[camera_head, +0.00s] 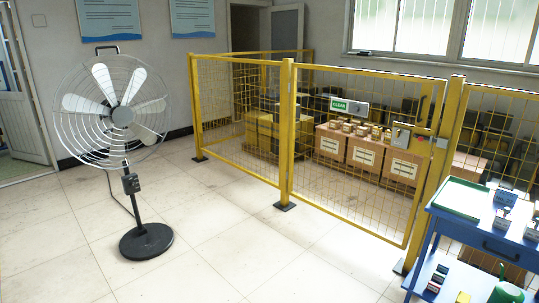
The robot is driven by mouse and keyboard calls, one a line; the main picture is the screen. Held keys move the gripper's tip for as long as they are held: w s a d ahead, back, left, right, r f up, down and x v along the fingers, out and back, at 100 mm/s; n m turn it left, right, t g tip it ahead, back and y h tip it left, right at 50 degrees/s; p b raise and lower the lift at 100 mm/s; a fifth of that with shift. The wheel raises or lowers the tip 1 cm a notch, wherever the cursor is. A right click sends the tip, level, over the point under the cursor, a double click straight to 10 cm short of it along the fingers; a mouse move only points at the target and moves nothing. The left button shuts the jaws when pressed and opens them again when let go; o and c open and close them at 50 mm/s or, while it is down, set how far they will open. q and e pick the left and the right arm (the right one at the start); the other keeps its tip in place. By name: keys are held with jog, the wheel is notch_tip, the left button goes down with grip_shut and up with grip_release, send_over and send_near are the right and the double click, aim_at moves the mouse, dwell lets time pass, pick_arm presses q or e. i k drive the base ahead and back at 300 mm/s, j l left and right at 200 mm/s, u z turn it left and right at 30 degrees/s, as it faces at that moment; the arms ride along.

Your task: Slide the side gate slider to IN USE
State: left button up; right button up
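The side gate (360,165) is a yellow mesh panel between yellow posts, and it looks closed. A sign slider (357,108) is fixed high on the gate's mesh. Its left part shows a green label (339,104) that appears to read CLEAR. Its right part is a plain grey plate, and no IN USE text can be read. Neither of my grippers shows in the head view.
A standing fan (146,242) is at the left. A blue table (484,237) with a green tray (459,198) and small boxes stands at the right, near the gate post. Cardboard boxes (365,153) are behind the fence. The floor in front of the gate is clear.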

aim_at(359, 109)
jog(key=i, duration=2.9)
jog(key=z, duration=0.05)
